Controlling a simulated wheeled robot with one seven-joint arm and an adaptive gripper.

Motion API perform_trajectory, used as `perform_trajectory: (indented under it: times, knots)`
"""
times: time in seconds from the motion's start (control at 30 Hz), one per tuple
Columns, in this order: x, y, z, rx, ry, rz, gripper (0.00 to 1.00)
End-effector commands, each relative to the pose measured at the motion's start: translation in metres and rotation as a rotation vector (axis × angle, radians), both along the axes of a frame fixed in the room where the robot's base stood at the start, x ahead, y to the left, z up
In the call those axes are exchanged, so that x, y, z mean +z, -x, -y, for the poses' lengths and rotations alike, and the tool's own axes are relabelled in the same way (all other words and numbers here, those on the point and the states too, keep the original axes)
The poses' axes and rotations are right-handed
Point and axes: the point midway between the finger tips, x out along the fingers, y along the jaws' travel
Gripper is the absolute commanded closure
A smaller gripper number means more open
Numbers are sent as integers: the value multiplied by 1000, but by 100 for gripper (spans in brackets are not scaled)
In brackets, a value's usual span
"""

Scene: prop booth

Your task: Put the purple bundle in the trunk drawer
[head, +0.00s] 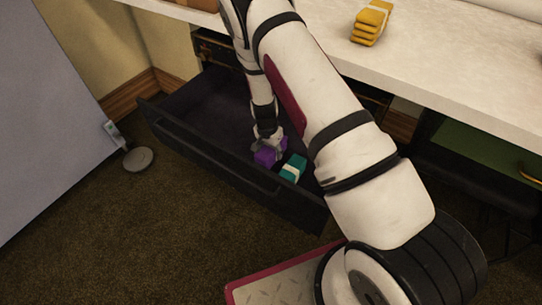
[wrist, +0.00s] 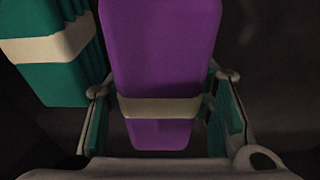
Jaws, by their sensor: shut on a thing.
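The purple bundle (head: 265,157) with a pale band is inside the open dark trunk drawer (head: 184,104), near its front wall. In the wrist view the purple bundle (wrist: 160,50) lies between the two fingers of my gripper (wrist: 160,110). My gripper (head: 267,143) is shut on it and reaches down into the drawer. Whether the bundle touches the drawer floor cannot be told. A teal bundle (head: 293,168) with a pale band lies in the drawer just right of the purple one; it also shows at the left in the wrist view (wrist: 55,50).
A grey panel (head: 50,120) stands at the left, beside a small round grey disc (head: 138,159) on the brown carpet (head: 130,230). The drawer's left part is empty.

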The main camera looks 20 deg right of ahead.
Motion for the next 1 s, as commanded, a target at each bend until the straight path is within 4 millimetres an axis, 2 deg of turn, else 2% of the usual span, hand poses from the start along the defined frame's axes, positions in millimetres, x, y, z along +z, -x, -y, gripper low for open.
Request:
perform_trajectory:
  times: [0.1,0.2,0.57,0.6,0.67,1.0]
  knots:
    - [-20,1,0,0,0,-3,87]
    - [-29,1,0,0,0,-3,87]
    - [-31,1,0,1,0,-2,87]
    - [-31,1,0,1,-1,-2,45]
    - [-31,1,0,1,-1,-2,32]
    - [-30,1,0,1,-1,-2,32]
